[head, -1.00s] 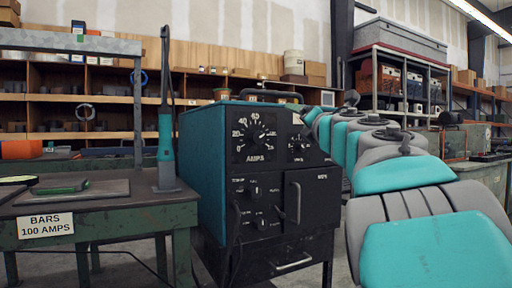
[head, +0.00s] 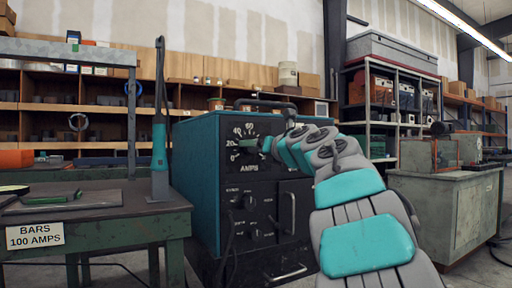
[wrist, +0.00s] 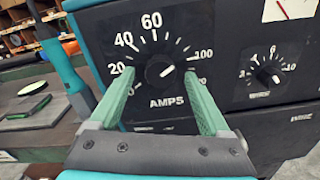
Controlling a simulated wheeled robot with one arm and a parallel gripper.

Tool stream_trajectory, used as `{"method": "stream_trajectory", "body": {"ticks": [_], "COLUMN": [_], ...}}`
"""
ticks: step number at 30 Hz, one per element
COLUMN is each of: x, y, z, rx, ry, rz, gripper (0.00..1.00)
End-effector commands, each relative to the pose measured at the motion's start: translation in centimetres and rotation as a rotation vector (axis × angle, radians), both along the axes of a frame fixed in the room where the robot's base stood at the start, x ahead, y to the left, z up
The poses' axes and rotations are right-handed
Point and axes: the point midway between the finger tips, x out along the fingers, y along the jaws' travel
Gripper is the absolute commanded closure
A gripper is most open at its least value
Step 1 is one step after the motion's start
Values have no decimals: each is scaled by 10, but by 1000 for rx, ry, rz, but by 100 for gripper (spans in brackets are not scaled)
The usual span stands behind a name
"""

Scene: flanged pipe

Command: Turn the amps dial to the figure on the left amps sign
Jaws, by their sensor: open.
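The amps dial is a round black knob (wrist: 160,72) with a white mark that points to the upper right, below the 100 figure's direction or near it; the exact reading is unclear. Its white scale shows 0, 20, 40, 60 and 100. In the head view the dial face (head: 243,131) is partly covered by my gripper (head: 258,145). In the wrist view my gripper (wrist: 159,76) is open, its green fingers on either side of the knob with gaps between. The left sign (head: 35,235), on the green table's front edge, reads BARS 100 AMPS.
The teal and black welder cabinet (head: 196,180) carries a smaller dial (wrist: 268,75) right of the amps dial. A green table (head: 120,228) with a teal-handled upright tool (head: 159,150) stands close on its left. A grey-green cabinet (head: 440,210) stands at the right.

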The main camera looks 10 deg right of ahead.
Motion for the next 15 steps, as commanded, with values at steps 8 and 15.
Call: {"method": "stream_trajectory", "body": {"ticks": [8, 15], "x": [8, 8], "y": [2, 2], "z": [-1, -1], "rx": [4, 3], "ry": [1, 0], "rz": [-1, -1], "gripper": [19, 28]}}
